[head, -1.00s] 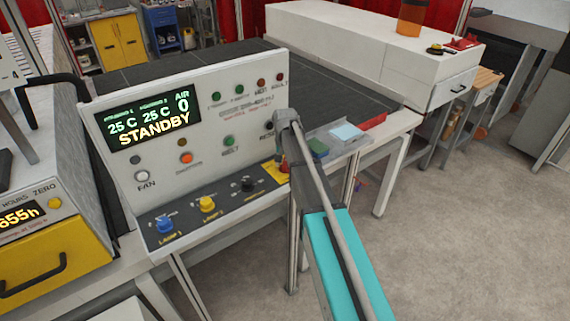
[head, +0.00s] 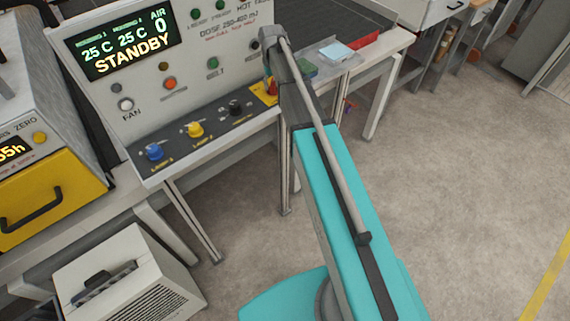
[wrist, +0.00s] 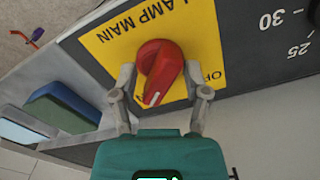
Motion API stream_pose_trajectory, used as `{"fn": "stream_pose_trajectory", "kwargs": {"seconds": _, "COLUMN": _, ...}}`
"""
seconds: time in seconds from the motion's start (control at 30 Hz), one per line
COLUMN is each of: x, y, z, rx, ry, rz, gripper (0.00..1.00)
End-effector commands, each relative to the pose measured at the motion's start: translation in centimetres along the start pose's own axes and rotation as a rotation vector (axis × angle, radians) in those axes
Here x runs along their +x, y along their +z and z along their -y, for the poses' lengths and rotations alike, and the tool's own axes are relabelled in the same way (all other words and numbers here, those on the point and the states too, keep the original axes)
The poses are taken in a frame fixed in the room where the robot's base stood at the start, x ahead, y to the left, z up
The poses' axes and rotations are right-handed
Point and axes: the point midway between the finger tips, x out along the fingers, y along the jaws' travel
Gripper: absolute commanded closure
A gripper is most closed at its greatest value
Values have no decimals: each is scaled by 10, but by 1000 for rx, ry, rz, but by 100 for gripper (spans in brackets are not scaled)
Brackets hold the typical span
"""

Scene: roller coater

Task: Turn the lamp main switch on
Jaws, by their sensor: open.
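The lamp main switch is a red rotary knob (wrist: 160,72) with a white pointer line, on a yellow plate (wrist: 108,36) marked "LAMP MAIN". In the wrist view its pointer end faces down toward my gripper, tilted slightly left. My gripper (wrist: 162,95) is open, with one finger at each side of the knob's pointer end. I cannot tell whether either finger touches it. In the head view the knob (head: 269,86) and yellow plate (head: 262,95) show partly at the panel's right end, beside my arm. My gripper is hidden behind my arm there.
The control panel display (head: 126,44) reads STANDBY. Left of the yellow plate are a black knob (head: 235,107), a yellow knob (head: 195,129) and a blue knob (head: 155,152). A small tray with a light-blue block (head: 336,51) lies right of the panel. Open floor is at the right.

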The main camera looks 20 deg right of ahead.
Motion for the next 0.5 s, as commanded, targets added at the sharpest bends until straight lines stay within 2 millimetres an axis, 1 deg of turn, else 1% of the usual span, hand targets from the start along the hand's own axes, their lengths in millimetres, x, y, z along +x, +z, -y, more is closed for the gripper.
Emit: {"fn": "stream_pose_trajectory", "kwargs": {"seconds": 0.5, "x": 0, "y": 0, "z": -3, "rx": -342, "ry": 0, "rz": 0, "gripper": 40}}
